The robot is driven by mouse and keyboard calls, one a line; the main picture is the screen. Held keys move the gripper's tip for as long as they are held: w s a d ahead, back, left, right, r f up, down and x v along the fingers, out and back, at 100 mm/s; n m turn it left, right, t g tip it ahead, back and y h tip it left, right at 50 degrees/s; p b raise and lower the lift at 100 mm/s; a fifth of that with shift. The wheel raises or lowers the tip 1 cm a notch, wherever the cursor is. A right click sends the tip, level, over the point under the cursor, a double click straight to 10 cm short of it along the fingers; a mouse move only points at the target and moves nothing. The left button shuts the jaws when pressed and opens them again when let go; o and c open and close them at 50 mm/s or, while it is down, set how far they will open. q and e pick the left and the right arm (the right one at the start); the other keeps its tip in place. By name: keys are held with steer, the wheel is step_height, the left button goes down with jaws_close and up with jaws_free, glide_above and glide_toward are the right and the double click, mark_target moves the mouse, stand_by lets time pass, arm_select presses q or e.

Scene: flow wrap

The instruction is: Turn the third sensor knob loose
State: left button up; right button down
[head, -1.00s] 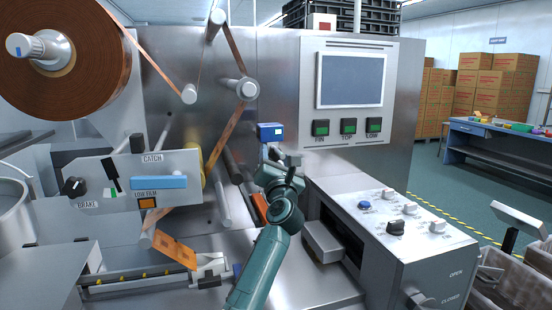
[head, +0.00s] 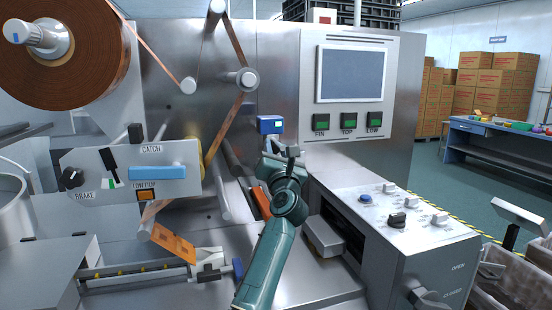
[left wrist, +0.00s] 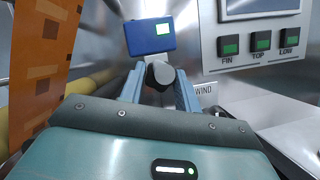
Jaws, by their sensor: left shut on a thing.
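A blue sensor box with a small bright display (head: 270,125) is fixed at the middle of the machine. It also shows in the left wrist view (left wrist: 148,38), with a dark round knob (left wrist: 160,74) just below it. My left gripper (head: 281,150) is directly under the box. In the left wrist view its two fingers (left wrist: 160,88) stand on either side of the knob and are shut on it. In the head view the gripper mostly hides the knob. My right gripper is not in view.
An orange-brown film web (left wrist: 42,60) runs close on the left in the wrist view. The screen panel (head: 350,75) with green-lit FIN, TOP and LOW buttons is to the right. A control box with several knobs (head: 397,219) stands at lower right.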

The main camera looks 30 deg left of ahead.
arm_select(q)
steer(key=shift+f+n+y+b, duration=0.3)
steer(key=shift+f+n+b, duration=0.15)
steer(key=shift+n+b, duration=0.3)
steer(key=shift+d+n+g+b, duration=0.1)
steer(key=shift+n+g+b, duration=0.3)
steer(key=shift+b, duration=0.35)
steer(key=n+y+b, duration=0.1)
steer(key=n+b, duration=0.1)
steer(key=shift+w+g+b, duration=0.1)
steer(key=shift+g+b, duration=0.2)
steer(key=shift+g, duration=0.1)
steer(key=shift+r+n+g+y+b, duration=0.3)
steer(key=shift+r+n+y+b, duration=0.1)
steer(key=shift+n+b, duration=0.3)
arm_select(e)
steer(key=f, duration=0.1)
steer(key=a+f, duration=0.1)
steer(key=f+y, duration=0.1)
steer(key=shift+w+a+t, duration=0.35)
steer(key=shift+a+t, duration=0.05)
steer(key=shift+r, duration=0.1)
arm_select(q)
steer(key=o, duration=1)
steer(key=shift+c, duration=0.2)
